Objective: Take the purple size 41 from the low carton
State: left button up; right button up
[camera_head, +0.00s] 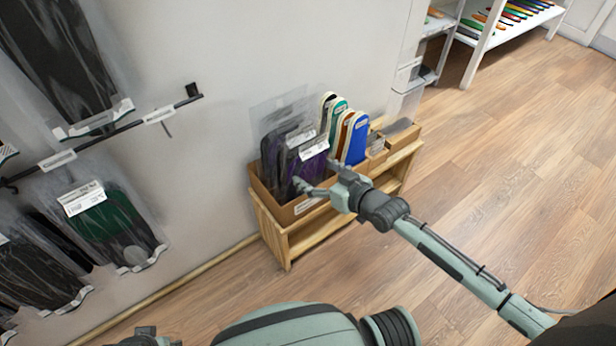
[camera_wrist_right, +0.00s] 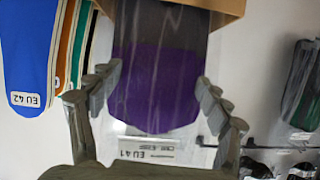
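The purple insole pack (camera_wrist_right: 155,95) is a clear bag with a dark upper part, a purple end and a white label reading EU 41 (camera_wrist_right: 150,152). In the head view the purple pack (camera_head: 305,165) stands in the low carton (camera_head: 300,212) on a small wooden stand. My right gripper (camera_head: 322,188) is in front of the carton at the pack. In the right wrist view my right gripper (camera_wrist_right: 160,95) is open, one finger on each side of the pack, with gaps visible. My left gripper's fingers are not visible; only a dark part shows at the bottom left edge.
Blue, orange and green insoles (camera_head: 355,138) stand beside the purple pack. Small boxes (camera_head: 392,135) sit at the carton's right. Packs (camera_head: 105,225) hang from a wall rail (camera_head: 110,135) at left. A white shelf (camera_head: 480,30) stands back right. The wooden floor is clear at right.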

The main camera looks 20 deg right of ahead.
jog(key=c, duration=0.8)
jog(key=shift+r, duration=0.15)
